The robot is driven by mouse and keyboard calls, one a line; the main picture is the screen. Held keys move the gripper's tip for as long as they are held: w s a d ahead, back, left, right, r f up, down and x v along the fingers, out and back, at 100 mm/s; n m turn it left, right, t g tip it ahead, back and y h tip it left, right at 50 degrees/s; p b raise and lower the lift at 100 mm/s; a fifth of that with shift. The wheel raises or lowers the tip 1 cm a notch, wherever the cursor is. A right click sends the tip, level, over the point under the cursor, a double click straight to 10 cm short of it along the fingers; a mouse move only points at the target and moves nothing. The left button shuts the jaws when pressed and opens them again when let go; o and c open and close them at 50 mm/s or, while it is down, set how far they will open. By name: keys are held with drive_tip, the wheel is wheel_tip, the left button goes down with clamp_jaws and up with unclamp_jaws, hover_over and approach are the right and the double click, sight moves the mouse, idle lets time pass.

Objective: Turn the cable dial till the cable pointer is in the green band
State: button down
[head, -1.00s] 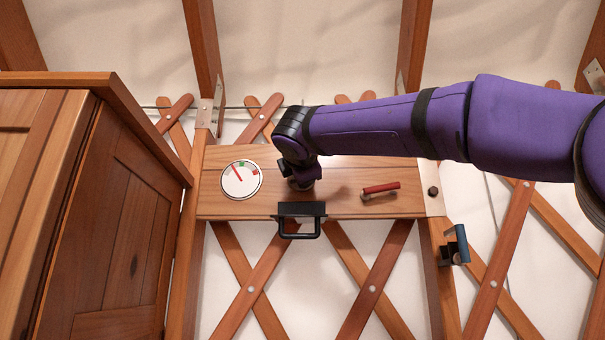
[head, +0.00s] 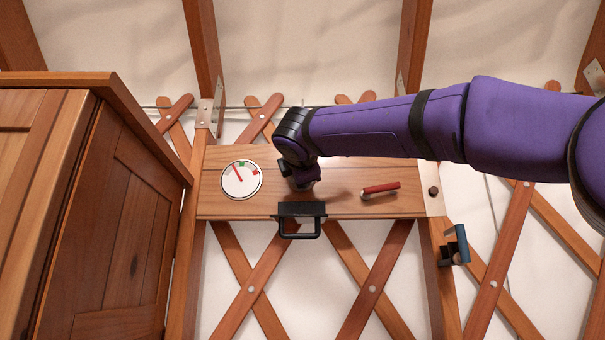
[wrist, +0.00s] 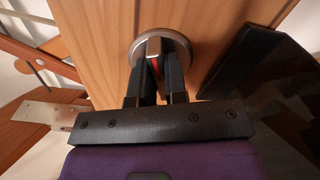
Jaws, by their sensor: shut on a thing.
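The round white gauge (head: 241,190) is on the left of the wooden board. Its red pointer (head: 239,174) leans up and left, with its tip just left of the small green band (head: 243,163). A red band lies to the right of the green one. My gripper (wrist: 157,65) is shut on the raised grip of the round metal dial (wrist: 181,43) in the wrist view. A red-orange mark shows on the grip between my fingers. In the head view my wrist covers the dial.
On the wooden board (head: 345,205) are a red-handled lever (head: 380,188) to the right and a black pull handle (head: 300,230) at the lower edge, close below my gripper. A blue-grey handle (head: 461,243) is at far right. A wooden cabinet (head: 125,225) stands left.

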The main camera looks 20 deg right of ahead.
drive_tip(key=m, duration=0.9)
drive_tip(key=shift+f+m, duration=0.2)
drive_tip(key=shift+m, duration=0.2)
idle(0.4)
drive_tip(key=c, duration=1.1)
unclamp_jaws()
drive_tip(key=shift+c, duration=0.2)
drive_tip(key=v, duration=1)
drive_tip(key=shift+s+a, duration=0.2)
drive_tip(key=shift+s, duration=0.15)
